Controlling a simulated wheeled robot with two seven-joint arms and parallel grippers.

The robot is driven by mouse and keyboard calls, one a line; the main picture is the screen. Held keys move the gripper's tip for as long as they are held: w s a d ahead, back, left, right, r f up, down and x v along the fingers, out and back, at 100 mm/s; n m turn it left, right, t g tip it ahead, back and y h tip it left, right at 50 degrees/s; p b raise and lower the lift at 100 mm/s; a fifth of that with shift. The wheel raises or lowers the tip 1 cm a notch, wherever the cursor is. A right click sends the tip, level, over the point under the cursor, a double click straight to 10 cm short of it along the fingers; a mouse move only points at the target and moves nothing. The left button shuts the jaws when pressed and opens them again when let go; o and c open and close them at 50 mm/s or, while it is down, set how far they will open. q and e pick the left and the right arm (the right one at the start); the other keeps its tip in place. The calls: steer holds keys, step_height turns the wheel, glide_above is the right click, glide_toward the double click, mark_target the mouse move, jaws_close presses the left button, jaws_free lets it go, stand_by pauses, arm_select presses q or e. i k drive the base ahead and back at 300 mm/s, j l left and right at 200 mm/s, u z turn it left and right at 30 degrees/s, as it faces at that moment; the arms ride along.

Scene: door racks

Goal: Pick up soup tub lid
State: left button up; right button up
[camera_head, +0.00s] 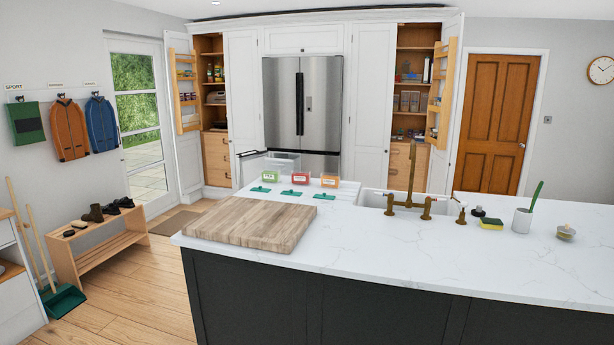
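Three teal lids lie flat in a row on the white island counter: a left lid (260,189), a middle lid (291,193) and a right lid (324,196). Behind them stand three small tubs with a green label (270,176), a red label (300,178) and an orange label (330,181). The label words are too small to read, so I cannot tell which tub or lid is the soup one. Neither of my grippers shows in the head view.
A sponge (491,224), a brush pot (522,220) and a small lidded dish (566,233) stand further right.

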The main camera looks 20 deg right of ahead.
mark_target(290, 193)
steer(key=i+l+z, duration=0.1)
steer(key=i+l, duration=1.85)
steer(key=i, duration=0.15)
steer(key=l+z, duration=0.05)
